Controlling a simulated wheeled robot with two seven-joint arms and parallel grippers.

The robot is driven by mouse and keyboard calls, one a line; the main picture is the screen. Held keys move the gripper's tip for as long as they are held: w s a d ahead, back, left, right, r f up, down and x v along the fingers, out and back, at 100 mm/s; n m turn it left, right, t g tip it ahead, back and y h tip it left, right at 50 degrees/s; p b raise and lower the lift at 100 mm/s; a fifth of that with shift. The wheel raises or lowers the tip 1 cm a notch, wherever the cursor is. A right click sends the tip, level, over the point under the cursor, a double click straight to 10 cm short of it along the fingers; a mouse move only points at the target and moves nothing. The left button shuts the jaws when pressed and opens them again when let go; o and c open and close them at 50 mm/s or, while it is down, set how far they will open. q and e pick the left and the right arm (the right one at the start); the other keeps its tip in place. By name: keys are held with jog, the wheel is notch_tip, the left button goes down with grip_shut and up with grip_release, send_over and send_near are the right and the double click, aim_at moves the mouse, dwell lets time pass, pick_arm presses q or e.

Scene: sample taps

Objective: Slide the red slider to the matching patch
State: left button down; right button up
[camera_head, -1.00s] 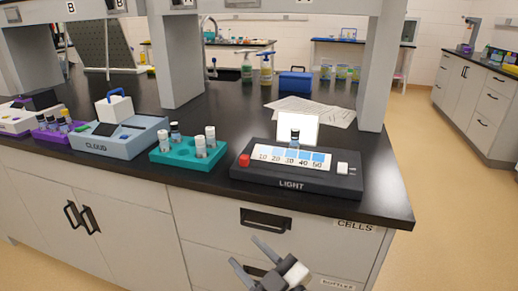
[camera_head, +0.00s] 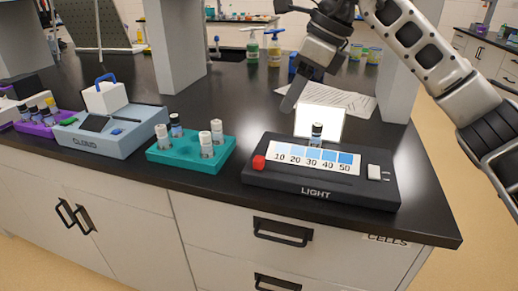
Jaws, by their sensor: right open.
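The black LIGHT box (camera_head: 335,186) sits near the front edge of the bench. The red slider knob (camera_head: 258,162) is at the left end of its scale strip (camera_head: 313,159), beside the patch marked 10. The strip's blue patches darken from 10 to 50. A dark-capped vial (camera_head: 317,131) stands behind the strip, in front of a bright white panel (camera_head: 331,118). My right gripper (camera_head: 296,91) is open and empty, pointing down above and behind the box's left part, apart from the red slider. My left gripper is not in view.
A white switch (camera_head: 374,172) is on the box's right side. A teal rack (camera_head: 188,153) with several vials stands to the left, then the blue CLOUD box (camera_head: 110,136). Papers (camera_head: 352,101) lie behind the panel. A grey post (camera_head: 400,85) rises behind the box.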

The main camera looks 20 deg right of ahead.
aim_at(260, 158)
jog(key=x, duration=1.5)
jog(key=shift+f+p, duration=0.35)
